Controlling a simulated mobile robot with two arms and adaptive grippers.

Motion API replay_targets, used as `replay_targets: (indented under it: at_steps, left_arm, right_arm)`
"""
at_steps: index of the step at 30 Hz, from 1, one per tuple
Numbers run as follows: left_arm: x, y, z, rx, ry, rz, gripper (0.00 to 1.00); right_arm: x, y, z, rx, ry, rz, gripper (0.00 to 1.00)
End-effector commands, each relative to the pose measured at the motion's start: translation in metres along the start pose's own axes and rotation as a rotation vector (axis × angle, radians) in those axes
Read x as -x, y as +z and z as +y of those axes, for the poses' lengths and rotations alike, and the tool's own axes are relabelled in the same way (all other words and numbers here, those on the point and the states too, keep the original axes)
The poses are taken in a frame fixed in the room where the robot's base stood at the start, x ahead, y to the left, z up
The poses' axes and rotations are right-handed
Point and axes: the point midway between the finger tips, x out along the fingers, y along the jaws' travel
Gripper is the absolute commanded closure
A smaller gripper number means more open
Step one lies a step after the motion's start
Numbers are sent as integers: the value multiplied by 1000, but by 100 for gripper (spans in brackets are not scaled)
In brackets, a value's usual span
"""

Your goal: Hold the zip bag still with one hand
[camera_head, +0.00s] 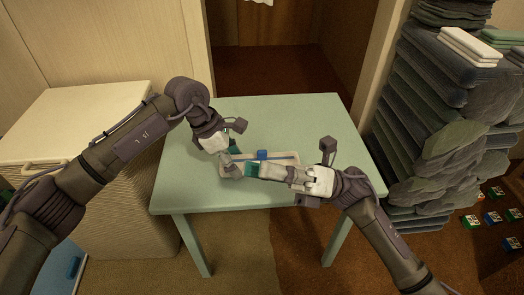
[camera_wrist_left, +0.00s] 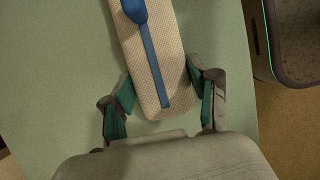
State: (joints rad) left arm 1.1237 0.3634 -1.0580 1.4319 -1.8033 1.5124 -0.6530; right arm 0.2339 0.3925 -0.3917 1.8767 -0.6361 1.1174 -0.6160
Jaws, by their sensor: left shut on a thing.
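The zip bag is a long cream pouch (camera_wrist_left: 143,72) with a blue zip strip (camera_wrist_left: 157,70) and a blue slider (camera_wrist_left: 134,10). It lies on the pale green table (camera_head: 310,118); in the head view the bag (camera_head: 288,154) is partly hidden by my grippers. My left gripper (camera_head: 234,160) is at the bag's left end. In the left wrist view its teal-padded fingers (camera_wrist_left: 163,103) are on either side of that end, shut on it. My right gripper (camera_head: 254,170) is over the bag's near side, its teal fingertip close to my left gripper. Its opening is unclear.
A cream lidded hamper (camera_head: 75,118) stands left of the table. A tall stack of folded dark cloths (camera_head: 425,110) stands at the right, with small coloured boxes (camera_head: 490,218) on the floor beyond it. The table's back and right are clear.

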Motion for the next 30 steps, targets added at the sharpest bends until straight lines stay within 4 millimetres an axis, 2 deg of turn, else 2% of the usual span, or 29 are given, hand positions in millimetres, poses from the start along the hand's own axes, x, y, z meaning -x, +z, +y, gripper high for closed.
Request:
replay_targets:
  at_steps: [1, 3, 6, 9, 12, 15, 20, 30]
  left_arm:
    - [0, 0, 0, 0, 1, 0, 80]
    - [0, 0, 0, 0, 0, 0, 80]
    - [0, 0, 0, 0, 0, 0, 80]
    - [0, 0, 0, 0, 0, 0, 80]
    - [0, 0, 0, 0, 0, 0, 80]
    - [0, 0, 0, 0, 0, 0, 80]
    - [0, 0, 0, 0, 0, 0, 80]
    - [0, 0, 0, 0, 0, -1, 80]
  right_arm:
    - [12, 8, -19, 109, -80, 94, 60]
    - [32, 19, -43, 261, -182, 228, 60]
    - [68, 40, -70, 448, -310, 415, 60]
    - [105, 65, -84, 589, -412, 576, 60]
    - [135, 87, -90, 681, -484, 697, 60]
    - [155, 102, -91, 733, -528, 774, 60]
    - [162, 106, -96, 760, -549, 818, 60]
    - [125, 78, -138, 760, -545, 815, 60]
